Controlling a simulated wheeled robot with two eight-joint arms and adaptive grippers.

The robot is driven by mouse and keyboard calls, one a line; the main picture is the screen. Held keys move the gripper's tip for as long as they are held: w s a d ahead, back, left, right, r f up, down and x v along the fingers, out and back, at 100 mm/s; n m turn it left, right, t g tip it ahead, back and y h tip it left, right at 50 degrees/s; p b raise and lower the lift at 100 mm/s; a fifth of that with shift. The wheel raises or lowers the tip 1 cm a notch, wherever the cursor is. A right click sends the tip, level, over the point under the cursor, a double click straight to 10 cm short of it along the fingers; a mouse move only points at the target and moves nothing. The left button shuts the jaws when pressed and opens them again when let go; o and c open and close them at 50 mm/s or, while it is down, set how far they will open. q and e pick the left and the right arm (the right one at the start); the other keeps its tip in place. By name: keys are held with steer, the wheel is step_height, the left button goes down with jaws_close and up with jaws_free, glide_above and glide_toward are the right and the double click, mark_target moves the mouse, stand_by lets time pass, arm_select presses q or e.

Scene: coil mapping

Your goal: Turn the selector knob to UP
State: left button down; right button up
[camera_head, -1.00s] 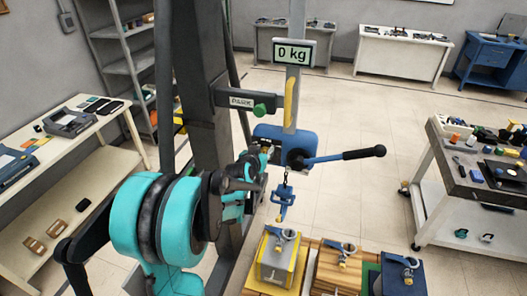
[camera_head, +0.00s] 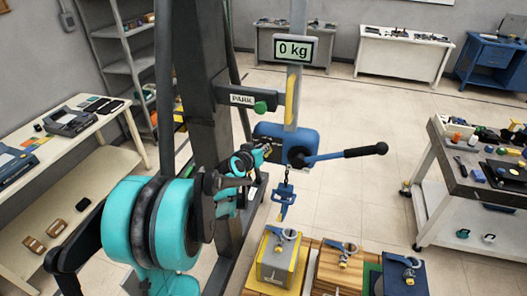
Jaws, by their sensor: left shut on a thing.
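The blue hoist body (camera_head: 290,138) hangs on the grey post, with a lever (camera_head: 345,155) with a black grip reaching out to its right. My left gripper (camera_head: 263,151) is at the left end of the hoist body, its fingers shut on a small part there, which I take to be the selector knob. The fingers hide the knob, so its setting and any UP mark cannot be read. My teal left arm comes in from the lower left. My right gripper is not in view.
A chain and blue hook (camera_head: 284,196) hang below the hoist. A PARK bracket (camera_head: 245,100) juts out above my gripper. Blocks with eye fittings, including a yellow-and-grey one (camera_head: 275,268), stand below. Open floor lies to the right.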

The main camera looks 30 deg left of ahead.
arm_select(q)
steer(key=n+b, duration=0.1)
steer(key=a+n+h+b, duration=0.1)
steer(key=n+t+h+b, duration=0.1)
steer(key=shift+s+a+f+n, duration=0.1)
steer(key=shift+a+f+n, duration=0.05)
steer(key=shift+f+n, duration=0.2)
stand_by(0.3)
steer(key=c, duration=1.8)
jaws_free()
steer(key=shift+o, duration=1.1)
steer(key=v, duration=1.1)
steer(key=shift+s, duration=0.4)
steer(key=shift+a, duration=0.1)
